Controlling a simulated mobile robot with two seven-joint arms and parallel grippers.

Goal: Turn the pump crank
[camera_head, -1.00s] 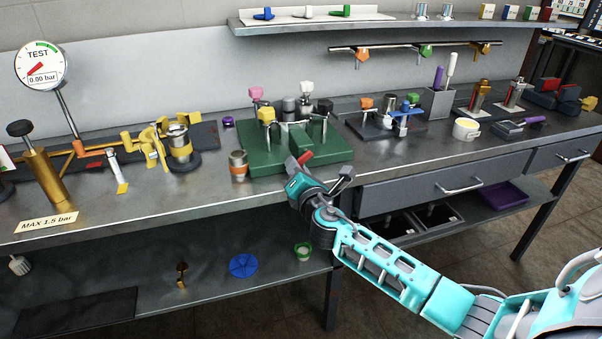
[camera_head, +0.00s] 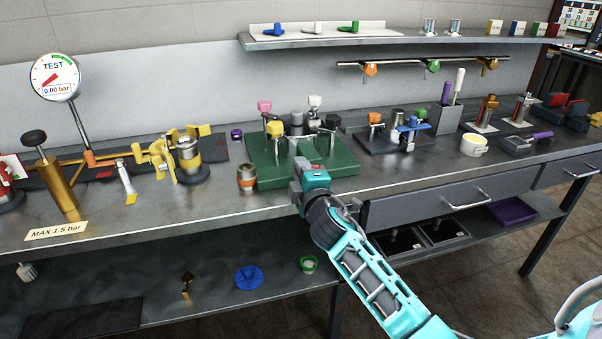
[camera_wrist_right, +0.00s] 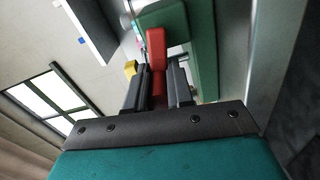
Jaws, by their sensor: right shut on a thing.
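The pump is a green block (camera_head: 342,166) on the bench, with several coloured knobs and metal posts on it. In the right wrist view its red crank handle (camera_wrist_right: 156,48) stands between my fingers, in front of the green body. My right gripper (camera_wrist_right: 158,85) is shut on this red handle. In the head view the right gripper (camera_head: 301,172) is at the front edge of the green block, and it hides most of the crank. My left gripper is not in view.
A steel-and-orange cup (camera_head: 246,179) stands left of the block. A brass cylinder (camera_head: 58,186) and a dial gauge (camera_head: 56,77) reading 0.00 bar are at the left. A dark fixture (camera_head: 380,143) stands right of the block. The bench front between cylinder and cup is mostly free.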

